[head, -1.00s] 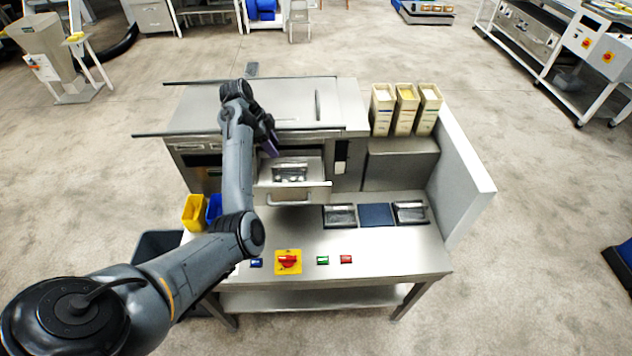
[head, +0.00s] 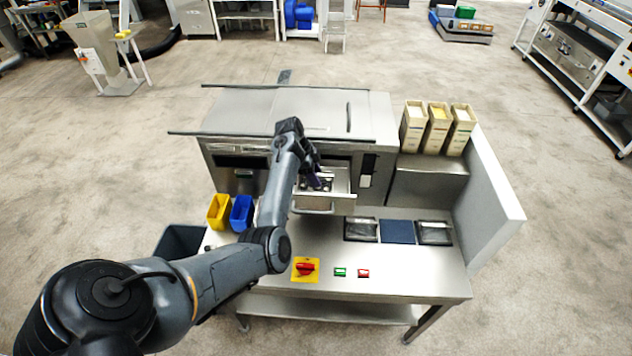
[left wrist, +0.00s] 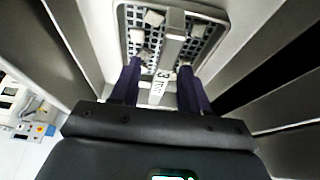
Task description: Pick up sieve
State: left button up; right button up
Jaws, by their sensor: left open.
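The sieve (left wrist: 200,42) is a metal piece with a grid of square holes, seen in the left wrist view inside the pulled-out drawer (head: 327,203) of the machine. A grey bar (left wrist: 174,42) runs along its middle, and a small white numbered label (left wrist: 162,86) sits near its close end. My left gripper (left wrist: 158,85) is open, its two purple fingers on either side of the label. In the head view the left gripper (head: 317,181) is down at the drawer and hides part of it. I cannot tell whether the fingers touch the sieve. My right gripper is out of view.
Drawer walls stand close on both sides of the gripper. The bench holds a yellow bin (head: 219,211), a blue bin (head: 241,213), a red switch (head: 306,269) and shallow trays (head: 361,229). Beige containers (head: 437,130) stand at right. The bench front is mostly clear.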

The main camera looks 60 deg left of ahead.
pick_arm(q)
jog(key=shift+w+d+f, duration=0.1)
jog(key=shift+w+f, duration=0.05)
jog(key=shift+f, duration=0.25)
jog(key=shift+f, duration=0.25)
dwell(0.4)
grip_shut()
